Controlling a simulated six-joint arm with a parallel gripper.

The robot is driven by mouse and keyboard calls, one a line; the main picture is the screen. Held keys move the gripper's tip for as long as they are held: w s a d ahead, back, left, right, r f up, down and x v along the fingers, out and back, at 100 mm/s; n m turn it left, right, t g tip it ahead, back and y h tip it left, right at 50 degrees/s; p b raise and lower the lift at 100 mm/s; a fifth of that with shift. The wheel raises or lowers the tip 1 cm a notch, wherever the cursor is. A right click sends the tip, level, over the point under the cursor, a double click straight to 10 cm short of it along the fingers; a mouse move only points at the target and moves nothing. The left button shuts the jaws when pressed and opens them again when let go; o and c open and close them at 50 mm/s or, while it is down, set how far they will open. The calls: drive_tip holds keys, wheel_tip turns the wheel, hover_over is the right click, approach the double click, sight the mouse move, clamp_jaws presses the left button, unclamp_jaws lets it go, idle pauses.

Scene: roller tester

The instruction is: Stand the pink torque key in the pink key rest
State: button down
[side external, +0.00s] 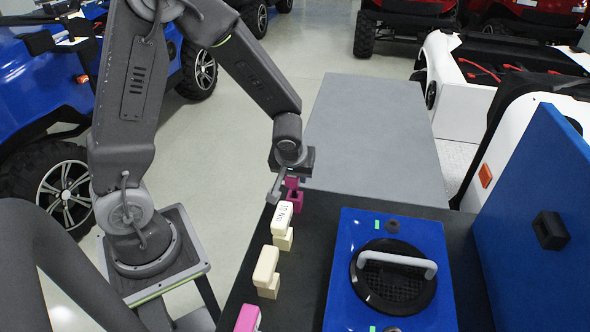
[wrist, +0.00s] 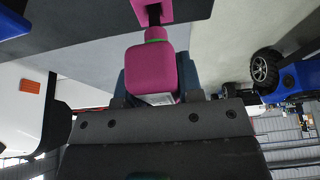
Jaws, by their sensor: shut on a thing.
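The pink torque key (wrist: 150,62), a magenta block with a green ring at its neck, sits between the dark fingers of my gripper (wrist: 158,78) in the wrist view. My gripper (side external: 285,180) is shut on it at the far end of the dark bench in the side view, where only a little of the key (side external: 292,182) shows. The magenta key rest (wrist: 168,9) with a dark opening lies just past the key's neck. It also shows right under the key in the side view (side external: 296,197). How deep the stem sits in it cannot be told.
Two cream blocks (side external: 265,266) (side external: 283,220) stand on small cream bases along the bench's left edge, with a pink block (side external: 248,318) nearer. A blue tester (side external: 345,290) with a grey handle stands right. A grey tabletop (side external: 375,130) behind is clear.

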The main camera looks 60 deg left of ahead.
drive_tip(key=shift+f, duration=0.65)
drive_tip(key=shift+f, duration=0.35)
drive_tip(key=c, duration=0.7)
unclamp_jaws()
drive_tip(key=shift+r, duration=0.1)
drive_tip(key=s+d+r+m+t+h, duration=0.1)
drive_tip(key=s+d+r+m, duration=0.3)
drive_tip(key=s+r, duration=0.3)
drive_tip(key=s+d+r+m+t+h, duration=0.1)
drive_tip(key=s+d+r+m, duration=0.3)
drive_tip(key=s+r, duration=0.4)
wheel_tip(320, 180, up, 7)
drive_tip(key=shift+s+r+m+h, duration=0.15)
drive_tip(key=shift+r+m+h, duration=0.05)
drive_tip(key=shift+m+h, duration=0.35)
